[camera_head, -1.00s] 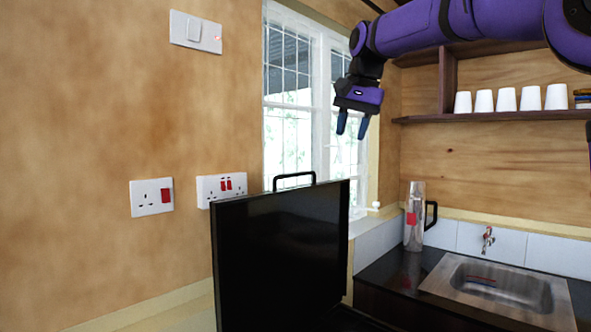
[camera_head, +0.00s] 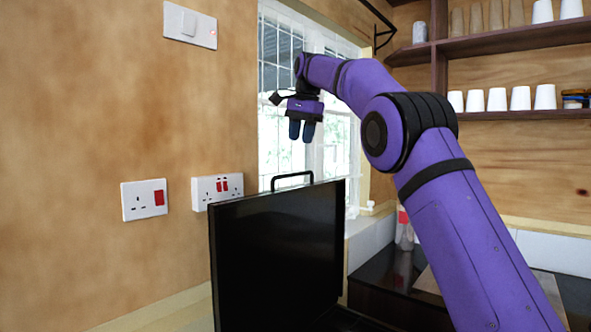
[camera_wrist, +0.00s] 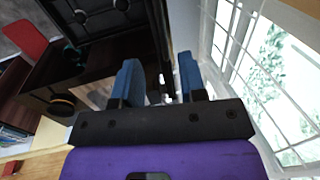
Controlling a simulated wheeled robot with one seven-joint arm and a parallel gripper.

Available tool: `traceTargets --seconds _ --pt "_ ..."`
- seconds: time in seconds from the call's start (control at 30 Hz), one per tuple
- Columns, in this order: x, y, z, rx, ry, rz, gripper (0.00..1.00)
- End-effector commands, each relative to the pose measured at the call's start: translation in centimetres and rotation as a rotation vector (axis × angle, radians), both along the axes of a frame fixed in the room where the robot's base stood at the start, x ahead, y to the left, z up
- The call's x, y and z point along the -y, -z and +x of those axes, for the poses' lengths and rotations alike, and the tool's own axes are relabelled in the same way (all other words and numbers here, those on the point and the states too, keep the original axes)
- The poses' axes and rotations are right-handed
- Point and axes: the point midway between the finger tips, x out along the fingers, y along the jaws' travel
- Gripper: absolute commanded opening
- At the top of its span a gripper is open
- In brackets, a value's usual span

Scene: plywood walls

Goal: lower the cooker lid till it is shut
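The cooker lid (camera_head: 275,262) is a black panel standing upright in the head view, with a black bar handle (camera_head: 292,177) on its top edge. My gripper (camera_head: 302,131) points down above the handle, apart from it. Its two blue fingers are spread with nothing held between them, as the wrist view (camera_wrist: 160,80) shows. In the wrist view, a dark edge that may be the lid runs below and between the fingers. The cooker top is mostly hidden behind the lid in the head view.
The window (camera_head: 335,150) is close behind my gripper. Wall sockets (camera_head: 217,187) are left of the lid. A black counter (camera_head: 385,275) lies to the right, partly hidden by my arm. Shelves with white cups (camera_head: 497,99) hang at the upper right.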

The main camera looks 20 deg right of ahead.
Motion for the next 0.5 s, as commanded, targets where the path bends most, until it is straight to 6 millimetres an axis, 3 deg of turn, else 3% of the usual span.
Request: traceTargets --seconds 0.5 --pt "-0.8 7.8 1.1 -0.001 -0.001 0.000 0.38"
